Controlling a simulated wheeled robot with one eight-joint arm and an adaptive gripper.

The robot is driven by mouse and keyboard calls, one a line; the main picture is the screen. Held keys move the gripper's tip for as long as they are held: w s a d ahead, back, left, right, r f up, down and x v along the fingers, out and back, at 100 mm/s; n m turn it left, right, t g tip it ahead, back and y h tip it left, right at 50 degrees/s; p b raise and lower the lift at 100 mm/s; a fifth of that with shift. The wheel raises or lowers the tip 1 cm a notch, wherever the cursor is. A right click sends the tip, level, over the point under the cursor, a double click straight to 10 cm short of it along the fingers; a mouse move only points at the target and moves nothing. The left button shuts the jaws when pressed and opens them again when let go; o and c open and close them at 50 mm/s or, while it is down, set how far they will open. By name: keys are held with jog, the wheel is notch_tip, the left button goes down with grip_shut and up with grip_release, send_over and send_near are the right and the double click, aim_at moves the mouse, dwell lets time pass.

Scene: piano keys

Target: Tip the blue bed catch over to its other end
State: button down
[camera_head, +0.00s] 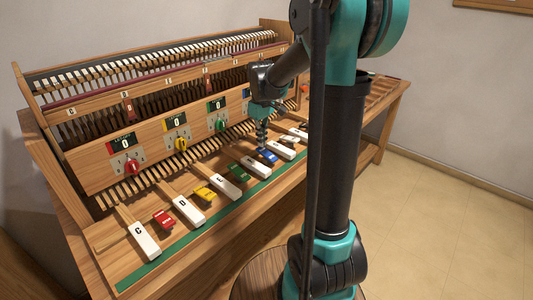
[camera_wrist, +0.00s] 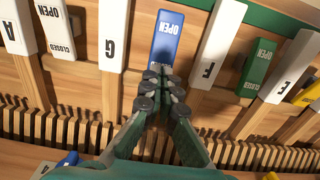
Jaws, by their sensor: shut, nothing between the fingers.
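The blue bed catch (camera_head: 267,155) lies between the white F and G keys in the head view. In the wrist view the blue catch (camera_wrist: 166,30) shows the word OPEN on its upper face, and its near end lies by the fingertips. My gripper (camera_wrist: 158,72) is shut and empty, with its tips at that near end. Whether they touch the catch I cannot tell. In the head view my gripper (camera_head: 262,138) hangs over the catch from above.
The white F key (camera_wrist: 222,45) and G key (camera_wrist: 112,38) flank the catch closely. A panel with coloured knobs, such as a red one (camera_head: 132,167), stands behind the keys.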

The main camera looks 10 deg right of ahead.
aim_at(262, 149)
jog(key=shift+f, duration=1.15)
dwell(0.5)
jog(key=shift+r, duration=3.55)
